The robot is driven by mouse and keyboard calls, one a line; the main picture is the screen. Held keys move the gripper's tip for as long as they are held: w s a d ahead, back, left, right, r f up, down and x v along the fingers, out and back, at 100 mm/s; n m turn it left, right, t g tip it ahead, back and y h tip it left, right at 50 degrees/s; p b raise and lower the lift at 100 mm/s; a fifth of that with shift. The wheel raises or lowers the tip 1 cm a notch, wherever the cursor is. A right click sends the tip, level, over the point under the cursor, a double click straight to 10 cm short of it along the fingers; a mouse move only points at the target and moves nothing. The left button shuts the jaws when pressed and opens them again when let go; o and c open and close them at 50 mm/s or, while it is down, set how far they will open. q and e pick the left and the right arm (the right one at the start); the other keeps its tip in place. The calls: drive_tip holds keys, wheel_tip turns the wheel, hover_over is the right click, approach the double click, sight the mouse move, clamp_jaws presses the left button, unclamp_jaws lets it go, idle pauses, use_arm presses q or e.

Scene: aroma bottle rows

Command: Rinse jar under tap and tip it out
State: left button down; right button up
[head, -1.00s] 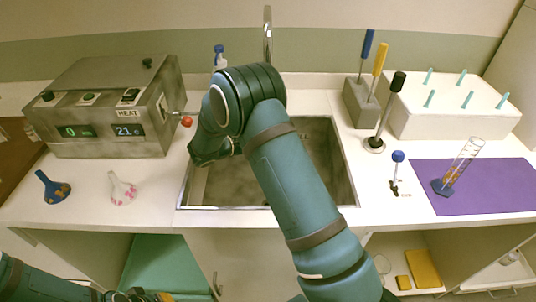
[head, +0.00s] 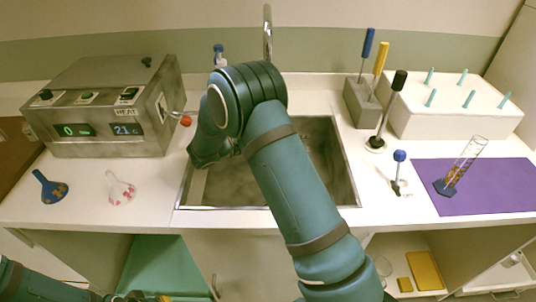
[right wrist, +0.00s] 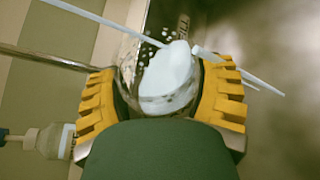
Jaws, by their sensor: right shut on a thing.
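The jar (right wrist: 165,85) is clear glass with a whitish mass at its mouth. My right gripper (right wrist: 168,92), with yellow ridged fingers, is shut on it from both sides. Pale streaks (right wrist: 100,18) that look like water meet the jar, with small white drops around it. The tap (head: 267,38) rises behind the sink (head: 320,165) in the head view. My right arm reaches over the sink there and hides its own gripper and the jar.
A grey heater box (head: 105,110) stands left of the sink, with a blue funnel (head: 48,188) and a patterned funnel (head: 121,189) before it. A tool block (head: 360,103), white peg box (head: 450,110) and purple mat (head: 485,190) with a cylinder (head: 460,165) lie right.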

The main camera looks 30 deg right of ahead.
idle(0.3)
drive_tip(key=shift+r+m, duration=0.25)
drive_tip(key=shift+m, duration=0.25)
drive_tip(key=shift+r+m+t+h, duration=0.3)
drive_tip(key=shift+m+h, duration=0.1)
drive_tip(key=shift+m, duration=0.2)
idle(0.4)
drive_tip(key=shift+s+r+m+t, duration=0.1)
drive_tip(key=shift+r+m+t, duration=0.15)
drive_tip(key=shift+m+t, duration=0.2)
drive_tip(key=shift+g, duration=0.25)
drive_tip(key=shift+s, duration=0.1)
drive_tip(key=shift+s+a+r+m+h, duration=0.1)
drive_tip(key=shift+s+r+m+h, duration=0.2)
drive_tip(key=shift+m, duration=0.35)
